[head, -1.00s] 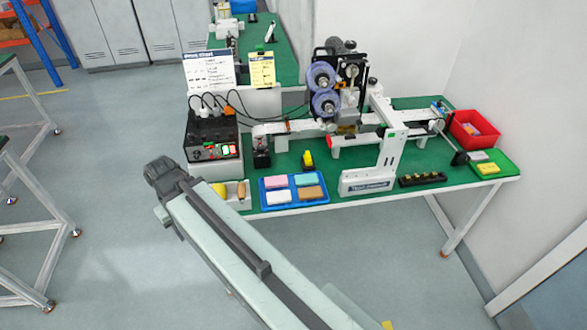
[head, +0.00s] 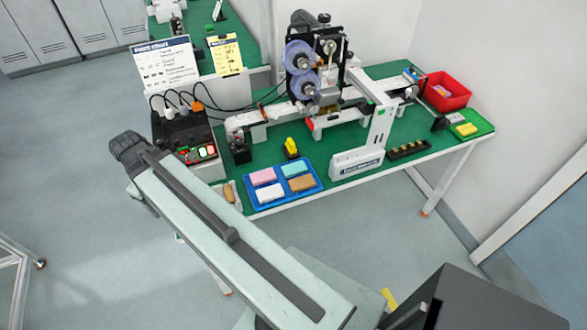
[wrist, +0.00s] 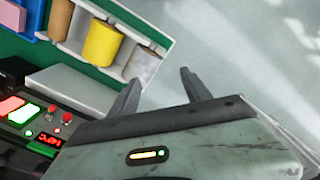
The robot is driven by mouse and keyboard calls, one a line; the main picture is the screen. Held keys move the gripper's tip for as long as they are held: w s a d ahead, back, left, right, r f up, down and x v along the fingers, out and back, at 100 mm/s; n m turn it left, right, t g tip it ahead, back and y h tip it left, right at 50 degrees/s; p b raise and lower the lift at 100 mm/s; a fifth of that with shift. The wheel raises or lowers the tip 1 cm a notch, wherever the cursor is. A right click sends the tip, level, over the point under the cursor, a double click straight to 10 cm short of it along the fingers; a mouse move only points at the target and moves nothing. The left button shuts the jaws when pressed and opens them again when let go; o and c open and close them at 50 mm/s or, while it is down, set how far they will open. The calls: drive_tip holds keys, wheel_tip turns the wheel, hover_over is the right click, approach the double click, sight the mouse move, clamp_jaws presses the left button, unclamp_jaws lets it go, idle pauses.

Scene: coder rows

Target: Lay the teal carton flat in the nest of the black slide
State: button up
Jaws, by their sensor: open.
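The teal carton (head: 295,170) lies in the back right of a blue tray (head: 281,181) on the green table. Pink, white and brown cartons share the tray. I cannot tell for sure which part is the black slide; a small black block (head: 240,152) stands at the left end of the machine, its nest not clear. My gripper (wrist: 160,88) is open and empty in the wrist view, over the floor beyond the table's edge, with a white bin beside it. In the head view my arm end is left of the tray, fingers not visible.
A control box (head: 188,138) with lit buttons stands at the table's left. The white bin holds a yellow roll (wrist: 101,43). A yellow-topped piece (head: 291,147) stands behind the tray.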

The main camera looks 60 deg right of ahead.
drive_tip(key=s+d+n, duration=0.2)
drive_tip(key=s+d, duration=0.3)
drive_tip(key=d, duration=0.7)
drive_tip(key=s+d+f+n, duration=0.1)
drive_tip(key=s+d, duration=0.4)
drive_tip(key=d, duration=0.6)
drive_tip(key=s+d+n+b, duration=0.1)
drive_tip(key=s+d+n, duration=0.2)
drive_tip(key=d, duration=0.9)
drive_tip(key=shift+s+d+f+n, duration=0.1)
drive_tip(key=shift+s+d+n, duration=0.1)
drive_tip(key=shift+s, duration=0.45)
drive_tip(key=shift+s+d+f+n, duration=0.1)
drive_tip(key=shift+s+d+n, duration=0.1)
drive_tip(key=shift+s, duration=0.45)
drive_tip(key=n, duration=0.2)
hover_over(298, 167)
drive_tip(key=shift+s+d, duration=0.1)
drive_tip(key=shift+d, duration=0.1)
drive_tip(key=f+b, duration=0.8)
drive_tip(key=shift+a+f, duration=0.15)
drive_tip(key=shift+a, duration=0.05)
drive_tip(key=shift+r, duration=0.2)
drive_tip(key=c, duration=1.2)
wheel_tip(298, 167, up, 10)
drive_tip(key=p, duration=1)
